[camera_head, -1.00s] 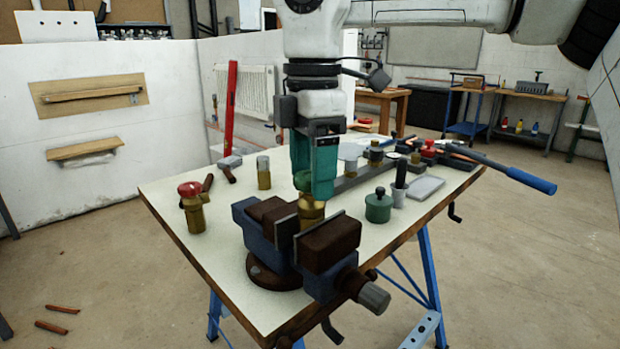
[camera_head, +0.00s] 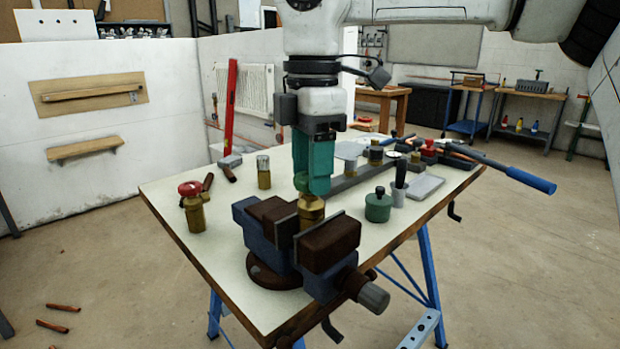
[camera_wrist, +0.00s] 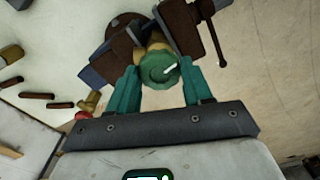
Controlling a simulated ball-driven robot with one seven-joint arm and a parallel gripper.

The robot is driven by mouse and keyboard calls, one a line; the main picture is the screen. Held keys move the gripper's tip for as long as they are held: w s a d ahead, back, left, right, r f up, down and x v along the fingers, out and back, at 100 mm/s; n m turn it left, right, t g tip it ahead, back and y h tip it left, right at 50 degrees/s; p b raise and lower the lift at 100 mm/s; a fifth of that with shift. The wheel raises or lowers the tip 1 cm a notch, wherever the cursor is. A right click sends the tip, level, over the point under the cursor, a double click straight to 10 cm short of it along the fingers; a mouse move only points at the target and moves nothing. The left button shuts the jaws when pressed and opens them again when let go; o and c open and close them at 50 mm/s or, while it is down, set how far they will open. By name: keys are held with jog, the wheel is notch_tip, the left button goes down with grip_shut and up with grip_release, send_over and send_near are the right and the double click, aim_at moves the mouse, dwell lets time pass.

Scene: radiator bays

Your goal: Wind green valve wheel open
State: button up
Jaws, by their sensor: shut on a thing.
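The green valve wheel (camera_wrist: 158,68) sits on top of a brass valve body (camera_head: 311,210), with a pale mark on its face in the wrist view. The valve stands upright, clamped between the jaws of a blue and brown vise (camera_head: 272,222). My gripper (camera_head: 313,188) points straight down over the valve. Its teal fingers are shut on the wheel, one on each side. In the head view the fingers hide most of the wheel.
The vise is at the near edge of the workbench (camera_head: 222,262). A red-topped valve (camera_head: 193,208) stands left, a green lidded pot (camera_head: 378,206) right. More fittings and tools, including a blue-handled one (camera_head: 530,180), lie behind. The bench's left part is mostly clear.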

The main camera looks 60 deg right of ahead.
jog(key=shift+r, duration=0.2)
jog(key=shift+c, duration=1.3)
jog(key=shift+r+n+p, duration=0.15)
jog(key=shift+n+p, duration=0.55)
jog(key=shift+n, duration=0.4)
jog(key=n+p, duration=0.1)
jog(key=n, duration=0.1)
jog(key=shift+n, duration=0.4)
jog(key=n+p, duration=0.1)
jog(key=n, duration=0.3)
jog(key=n+p, duration=0.1)
jog(key=n, duration=0.3)
jog(key=shift+p, duration=0.35)
jog(key=n+p, duration=0.1)
jog(key=n, duration=0.5)
jog(key=shift+n+p, duration=0.3)
jog(key=n+p, duration=0.1)
jog(key=n, duration=0.5)
jog(key=o, duration=0.8)
jog(key=shift+n, duration=0.6)
jog(key=shift+c, duration=0.2)
jog(key=o, duration=0.3)
jog(key=shift+f, duration=0.2)
